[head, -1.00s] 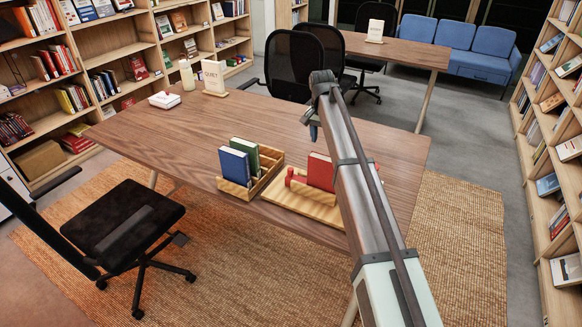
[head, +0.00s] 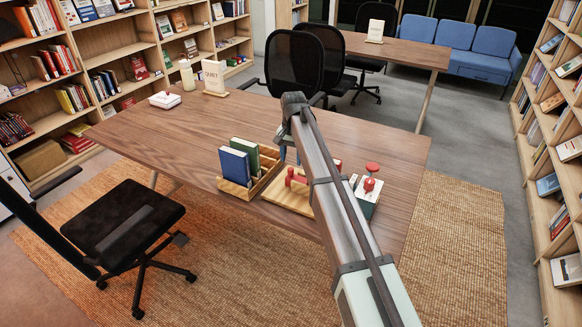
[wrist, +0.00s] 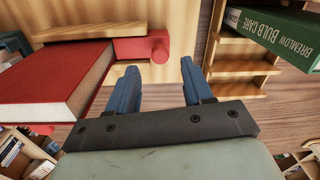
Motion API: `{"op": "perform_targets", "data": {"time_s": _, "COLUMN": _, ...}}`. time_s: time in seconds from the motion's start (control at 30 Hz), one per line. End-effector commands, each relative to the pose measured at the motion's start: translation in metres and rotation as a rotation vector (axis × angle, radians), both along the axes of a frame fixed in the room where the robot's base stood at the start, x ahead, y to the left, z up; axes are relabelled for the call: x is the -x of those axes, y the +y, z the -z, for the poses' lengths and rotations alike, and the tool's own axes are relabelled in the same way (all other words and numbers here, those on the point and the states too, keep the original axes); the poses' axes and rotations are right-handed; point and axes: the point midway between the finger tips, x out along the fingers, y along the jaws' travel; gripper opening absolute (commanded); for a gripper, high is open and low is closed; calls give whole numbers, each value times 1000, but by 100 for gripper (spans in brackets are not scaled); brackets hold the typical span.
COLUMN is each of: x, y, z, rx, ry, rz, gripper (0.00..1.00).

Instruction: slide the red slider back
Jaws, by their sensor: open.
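The red slider (head: 291,177) stands on a pale wooden board (head: 272,198) near the table's front edge. In the wrist view the slider's red rounded end (wrist: 158,46) lies just beyond my fingertips, near the line of the gap between them. My gripper (wrist: 158,75) is open with its blue fingers apart and nothing between them. I cannot tell whether a fingertip touches the slider. A red book (wrist: 55,82) lies left of the fingers in the wrist view; in the head view my arm hides most of it.
A wooden rack (head: 237,190) with a blue book (head: 234,166) and a green book (head: 245,152) stands left of the board. A box with a red knob (head: 371,185) stands to the right of my arm. The tabletop (head: 190,132) behind the rack is clear.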

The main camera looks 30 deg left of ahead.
Motion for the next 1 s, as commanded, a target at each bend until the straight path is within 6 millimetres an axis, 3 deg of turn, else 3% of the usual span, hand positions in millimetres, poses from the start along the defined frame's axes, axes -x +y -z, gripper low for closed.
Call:
{"op": "perform_targets", "data": {"time_s": 0.3, "x": 0, "y": 1, "z": 39, "rx": 0, "ry": 0, "rz": 0, "gripper": 51}}
{"op": "perform_targets", "data": {"time_s": 0.73, "x": 0, "y": 1, "z": 46, "rx": 0, "ry": -1, "rz": 0, "gripper": 51}}
{"op": "perform_targets", "data": {"time_s": 1.0, "x": 0, "y": 1, "z": 46, "rx": 0, "ry": -1, "rz": 0, "gripper": 27}}
